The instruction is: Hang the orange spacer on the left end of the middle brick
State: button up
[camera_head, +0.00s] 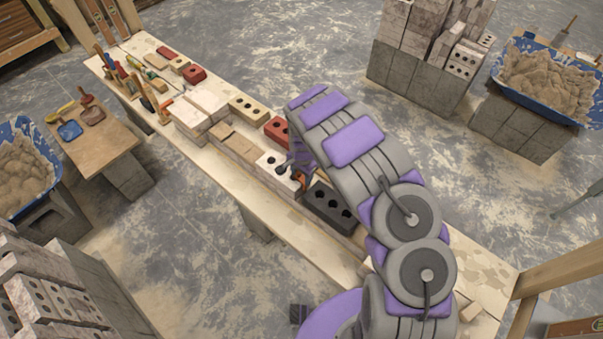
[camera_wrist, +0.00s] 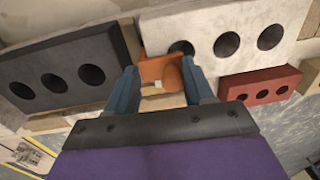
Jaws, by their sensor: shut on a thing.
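My gripper (camera_wrist: 159,68) is shut on the orange spacer (camera_wrist: 160,70). In the wrist view the spacer sits between the two blue-grey fingers, at the left end of the white brick (camera_wrist: 228,26) with round holes. It overlaps that brick's edge in the picture; whether it touches or hangs on it I cannot tell. A dark grey brick (camera_wrist: 60,70) lies left of the spacer, across a gap. In the head view my gripper (camera_head: 298,168) is over the near end of the white brick (camera_head: 268,160), beside the dark brick (camera_head: 330,207). The spacer (camera_head: 303,180) is partly hidden there.
The bricks stand on a long wooden plank (camera_head: 300,220). A red brick (camera_wrist: 260,86) lies close to the right finger; it also shows in the head view (camera_head: 277,129). A tan brick (camera_head: 248,108) and several tools are farther along. Mortar tubs (camera_head: 548,82) stand away from the plank.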

jog(key=o, duration=1.4)
jog(key=shift+s+a, duration=0.1)
jog(key=shift+a, duration=0.1)
jog(key=shift+o, duration=0.2)
jog(key=shift+d, duration=0.1)
